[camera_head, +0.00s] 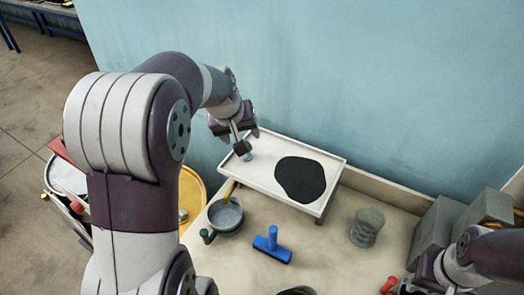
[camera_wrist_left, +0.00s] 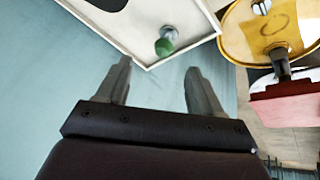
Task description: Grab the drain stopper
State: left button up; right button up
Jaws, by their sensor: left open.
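The drain stopper (camera_wrist_left: 165,46), with a green knob and a pale grey end, is at a corner of the white tray (camera_wrist_left: 135,40) in the left wrist view. In the head view its green part (camera_head: 248,145) shows just below my left gripper (camera_head: 243,133) at the tray's left corner. My left gripper (camera_wrist_left: 158,66) is open and empty, its fingers pointing toward the tray edge and stopper, apart from it in the wrist view. A black oil pool (camera_head: 300,180) lies in the tray (camera_head: 334,164). My right gripper (camera_head: 424,274) is partly visible at the lower right; its jaws are unclear.
A grey pan (camera_head: 226,214) and a blue T-handled tool (camera_head: 271,245) lie on the bench in front of the tray. A grey ribbed cylinder (camera_head: 367,227) and grey blocks (camera_head: 436,229) stand to the right. A yellow round container (camera_head: 190,190) is at the left. A blue wall is behind.

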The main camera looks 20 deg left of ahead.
aim_at(246, 156)
pick_arm(q)
jog(key=x, duration=0.3)
jog(key=p+x, duration=0.1)
jog(key=x, duration=0.2)
jog(key=a+x, duration=0.1)
jog(key=x, duration=0.2)
jog(key=shift+w+f+p, duration=0.1)
jog(key=shift+f+p, duration=0.15)
jog(key=shift+p, duration=0.1)
jog(key=shift+w+f, duration=0.1)
jog(key=shift+f, duration=0.05)
jog(key=shift+d, duration=0.1)
jog(key=c, duration=1.2)
